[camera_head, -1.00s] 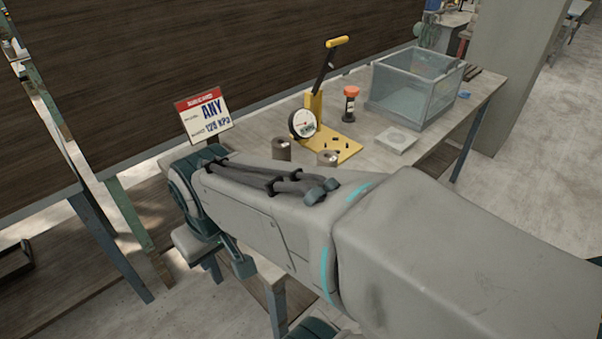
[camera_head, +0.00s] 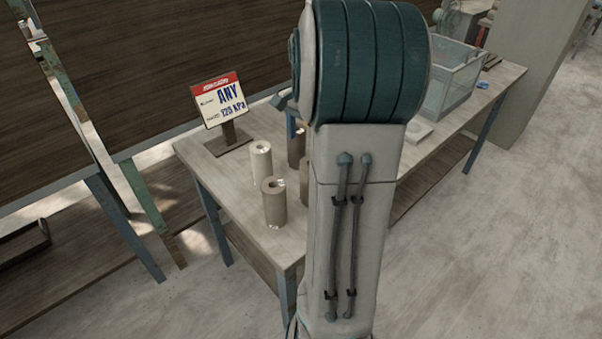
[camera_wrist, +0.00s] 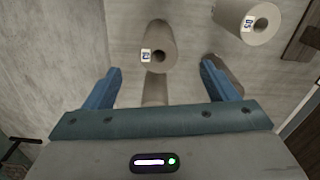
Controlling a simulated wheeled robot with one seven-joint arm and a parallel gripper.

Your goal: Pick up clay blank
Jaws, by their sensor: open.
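Several clay blanks stand on the table, as upright cylinders with a hole in the top. In the head view a pale one (camera_head: 260,165) and a brown one (camera_head: 274,205) stand in front, with a darker one (camera_head: 297,147) behind and another partly hidden by my arm. In the wrist view my gripper (camera_wrist: 161,67) is open, its two blue fingers apart. A tagged blank (camera_wrist: 157,46) is just beyond the fingertips, near the middle. Another tagged blank (camera_wrist: 248,22) is at upper right.
A sign (camera_head: 221,101) reading "ANY" and "125 kPa" stands at the table's (camera_head: 225,185) back left corner. A clear bin (camera_head: 452,85) stands at the far right end, with a pale square plate (camera_head: 418,131) nearer. My arm hides the table's middle.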

